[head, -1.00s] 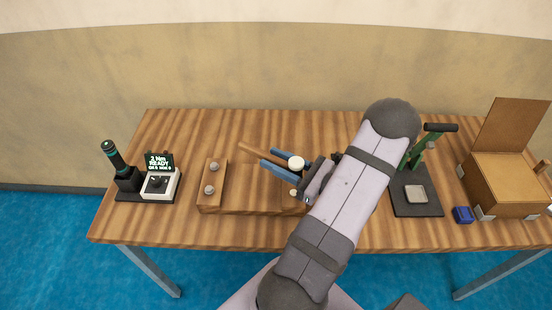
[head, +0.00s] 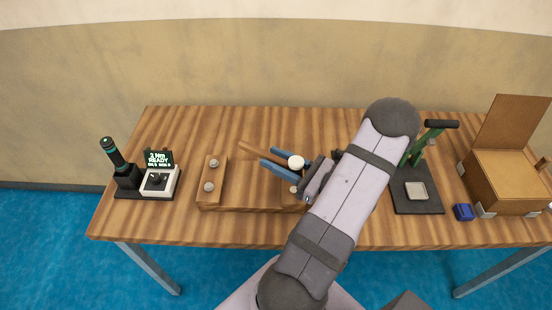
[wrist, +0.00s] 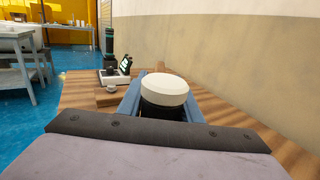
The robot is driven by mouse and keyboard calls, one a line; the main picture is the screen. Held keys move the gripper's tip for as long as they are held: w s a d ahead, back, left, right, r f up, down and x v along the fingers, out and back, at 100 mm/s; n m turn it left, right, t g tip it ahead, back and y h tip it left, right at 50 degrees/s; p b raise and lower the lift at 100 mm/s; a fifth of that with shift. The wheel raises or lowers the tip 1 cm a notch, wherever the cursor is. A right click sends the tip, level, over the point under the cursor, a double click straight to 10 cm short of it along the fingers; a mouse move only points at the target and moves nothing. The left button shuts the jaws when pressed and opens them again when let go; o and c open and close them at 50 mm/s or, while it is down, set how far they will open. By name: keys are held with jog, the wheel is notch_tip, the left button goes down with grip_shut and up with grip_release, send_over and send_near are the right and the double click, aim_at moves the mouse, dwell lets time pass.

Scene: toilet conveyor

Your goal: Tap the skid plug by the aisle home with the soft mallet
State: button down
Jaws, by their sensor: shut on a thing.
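My gripper (head: 274,166) has blue fingers and is shut on the soft mallet, whose white round face (head: 296,162) shows between them. Its wooden handle (head: 255,150) points to the upper left. In the wrist view the white face of the mallet (wrist: 164,90) sits on a dark head between the blue fingers. The wooden skid (head: 240,196) lies below and left of my gripper. Two grey round plugs (head: 209,187) and (head: 213,163) stand on its left block. A pale plug (head: 293,190) shows beside my gripper, with the skid's right end hidden behind my arm.
A torque driver (head: 117,157) and a small box with a display (head: 159,180) stand at the left. A green-handled press (head: 417,192), a small blue block (head: 463,212) and an open wooden box (head: 505,180) are at the right. The table (head: 190,130) is clear at the back left.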

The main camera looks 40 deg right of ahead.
notch_tip(320, 180, down, 6)
jog(key=b, duration=0.4)
notch_tip(320, 180, up, 6)
jog(key=p, duration=0.5)
jog(key=shift+f, duration=0.1)
jog(key=a+r+n+g+y+p, duration=0.1)
jog(key=n+y, duration=0.1)
jog(key=s+a+r+n+g+y+p, duration=0.1)
jog(key=n+g+y+p, duration=0.1)
jog(key=y, duration=0.1)
jog(key=r+n+g+y+p, duration=0.1)
jog(key=n+y+p, duration=0.1)
jog(key=y, duration=0.1)
jog(key=shift+s+a+r+g, duration=0.25)
jog(key=shift+a+r+g, duration=0.05)
jog(key=shift+a+g, duration=0.1)
jog(key=shift+f, duration=0.1)
